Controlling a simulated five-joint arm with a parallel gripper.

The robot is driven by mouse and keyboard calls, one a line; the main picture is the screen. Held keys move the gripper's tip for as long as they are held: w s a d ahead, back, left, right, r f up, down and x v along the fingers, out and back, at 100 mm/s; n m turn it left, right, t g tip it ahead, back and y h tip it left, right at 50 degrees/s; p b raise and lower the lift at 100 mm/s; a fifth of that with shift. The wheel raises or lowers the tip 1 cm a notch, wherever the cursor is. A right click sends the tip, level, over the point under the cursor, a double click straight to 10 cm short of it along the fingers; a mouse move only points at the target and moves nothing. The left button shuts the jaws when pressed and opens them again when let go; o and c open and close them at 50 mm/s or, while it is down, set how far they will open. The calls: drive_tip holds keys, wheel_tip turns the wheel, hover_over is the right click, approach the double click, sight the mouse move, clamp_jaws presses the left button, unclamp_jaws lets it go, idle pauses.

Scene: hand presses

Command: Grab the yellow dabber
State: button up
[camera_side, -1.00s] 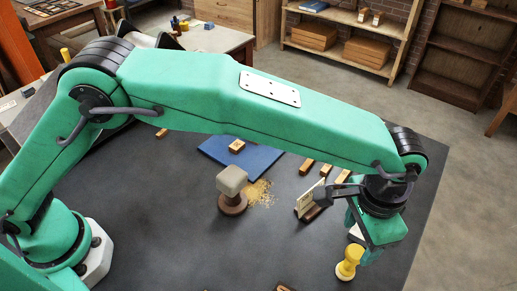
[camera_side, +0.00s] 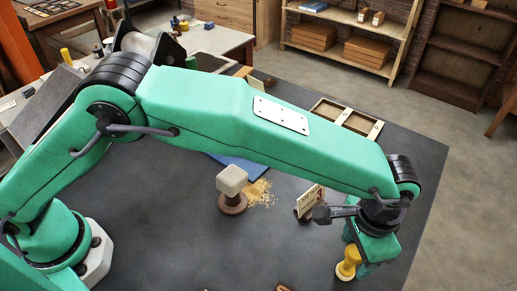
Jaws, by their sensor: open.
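The yellow dabber (camera_side: 348,264) stands upright on the dark table near its right front part. It has a round foot, a narrow waist and a wider top. My gripper (camera_side: 359,262) points down at the dabber, with its green fingers close around or just beside it. One finger partly covers the dabber's right side. The gripper is open. I cannot tell from this view whether a finger touches the dabber.
A white-topped block on a brown round base (camera_side: 232,188) stands left of the gripper, beside spilled tan grains (camera_side: 260,193). A small cream upright rack (camera_side: 308,201) stands just behind the gripper. A wooden divided tray (camera_side: 345,117) lies farther back. The table's left middle is clear.

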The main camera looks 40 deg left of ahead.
drive_tip(key=shift+f, duration=2.25)
drive_tip(key=c, duration=1.1)
drive_tip(key=shift+r, duration=0.1)
drive_tip(key=shift+r, duration=5)
